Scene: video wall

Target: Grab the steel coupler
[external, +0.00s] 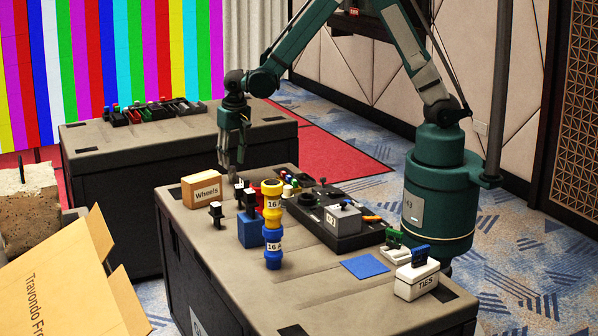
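My gripper (234,168) points down over the far left part of the near case, close to the Wheels box and a cluster of small items. Its fingers are small and seen at an angle; I cannot tell whether they are open or hold something. I cannot make out a steel coupler for certain. A stack of yellow couplers (272,204) and blue couplers (273,252), marked 16, stands upright right of and nearer than the gripper. Small red, white and green pieces (289,185) lie behind the stack, partly hidden by it.
The near case top (310,285) holds a Wheels box (205,190), a blue block (250,231), a black tray (350,240), a blue square (364,267) and a white TIES box (416,281). Its front is clear. Another case (150,135) stands behind; an open carton (75,285) is left.

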